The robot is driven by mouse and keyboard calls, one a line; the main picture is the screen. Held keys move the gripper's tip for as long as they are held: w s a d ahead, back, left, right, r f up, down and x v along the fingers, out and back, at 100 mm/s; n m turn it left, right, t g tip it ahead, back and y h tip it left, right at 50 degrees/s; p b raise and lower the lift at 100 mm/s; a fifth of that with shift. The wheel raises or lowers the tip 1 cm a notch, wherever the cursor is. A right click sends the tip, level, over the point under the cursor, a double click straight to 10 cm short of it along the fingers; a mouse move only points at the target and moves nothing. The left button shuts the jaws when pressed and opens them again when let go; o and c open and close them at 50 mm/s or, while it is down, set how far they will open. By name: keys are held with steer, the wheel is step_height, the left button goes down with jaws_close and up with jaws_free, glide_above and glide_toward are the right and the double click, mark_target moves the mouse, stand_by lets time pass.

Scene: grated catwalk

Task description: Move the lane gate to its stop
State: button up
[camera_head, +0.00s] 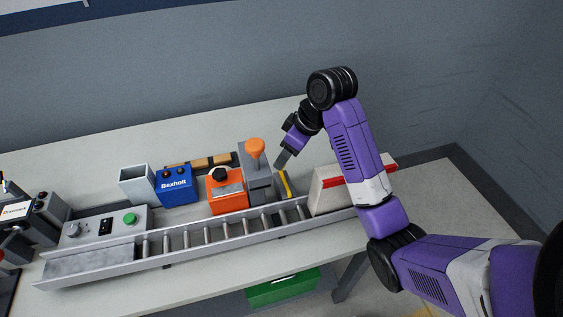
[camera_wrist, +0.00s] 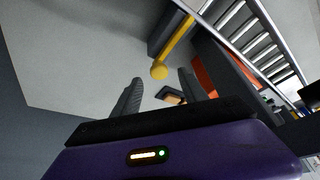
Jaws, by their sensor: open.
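The lane gate, a yellow bar (camera_head: 286,184), shows at the right part of the roller conveyor (camera_head: 190,243), beside a grey block. In the wrist view the yellow bar (camera_wrist: 178,40) runs from the upper right down to a round yellow knob (camera_wrist: 159,72). My gripper (camera_head: 283,158) is open and empty, above and behind the bar in the head view. In the wrist view my gripper (camera_wrist: 159,76) has its two grey fingers either side of the knob in the picture. I cannot tell whether the knob is between the fingers in depth.
A grey block with an orange knob (camera_head: 255,150), an orange box (camera_head: 227,198) and a blue box (camera_head: 176,187) stand behind the conveyor. A white box with a red stripe (camera_head: 325,192) is at its right end. A green-button control panel (camera_head: 108,226) is at left.

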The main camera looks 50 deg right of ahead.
mark_target(284, 177)
steer(key=shift+x, duration=1.55)
